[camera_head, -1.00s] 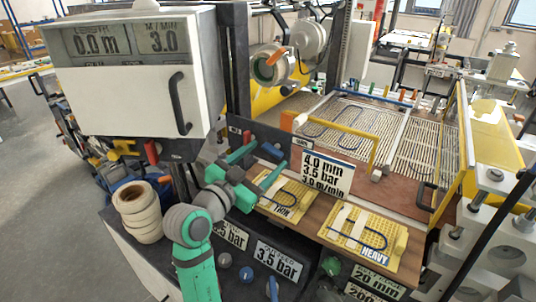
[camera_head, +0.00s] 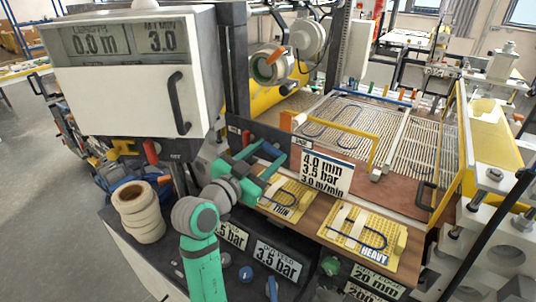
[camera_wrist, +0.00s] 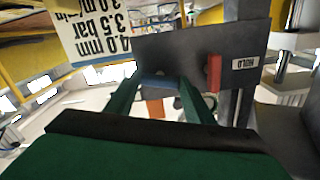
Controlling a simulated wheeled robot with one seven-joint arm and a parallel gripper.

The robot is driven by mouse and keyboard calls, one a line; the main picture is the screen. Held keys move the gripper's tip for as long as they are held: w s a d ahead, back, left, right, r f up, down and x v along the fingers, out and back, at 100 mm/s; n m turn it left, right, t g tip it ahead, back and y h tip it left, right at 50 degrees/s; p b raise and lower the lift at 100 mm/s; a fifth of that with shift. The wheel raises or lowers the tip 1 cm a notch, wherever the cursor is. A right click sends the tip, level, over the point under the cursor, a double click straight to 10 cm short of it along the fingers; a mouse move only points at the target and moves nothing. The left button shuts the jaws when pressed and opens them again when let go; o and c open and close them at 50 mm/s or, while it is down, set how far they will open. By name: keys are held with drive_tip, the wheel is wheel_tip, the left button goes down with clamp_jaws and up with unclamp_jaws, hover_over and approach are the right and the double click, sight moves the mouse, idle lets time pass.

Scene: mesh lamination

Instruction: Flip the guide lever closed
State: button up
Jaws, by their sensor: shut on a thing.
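A blue lever handle (camera_head: 270,149) sits on the dark panel (camera_head: 240,127) under the white display box, beside a small label too small to read surely. I take it as the guide lever. My gripper (camera_head: 263,160) has its green fingers on either side of this handle. In the wrist view the blue bar (camera_wrist: 163,82) spans between the two fingertips (camera_wrist: 160,88), and the gripper is shut on it. The lever's pivot is hidden behind the gripper.
A red lever (camera_wrist: 214,73) next to a HOLD label (camera_wrist: 244,64) stands close by on the panel. A settings sign (camera_head: 325,173) is just right of my gripper. Yellow THIN (camera_head: 290,196) and HEAVY (camera_head: 362,240) sample boards lie on the shelf below. Tape rolls (camera_head: 138,212) stand left.

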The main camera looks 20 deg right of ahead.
drive_tip(key=shift+n, duration=1.8)
drive_tip(key=o, duration=1.1)
drive_tip(key=shift+d, duration=0.1)
drive_tip(key=shift+c, duration=0.2)
drive_tip(key=v, duration=1.1)
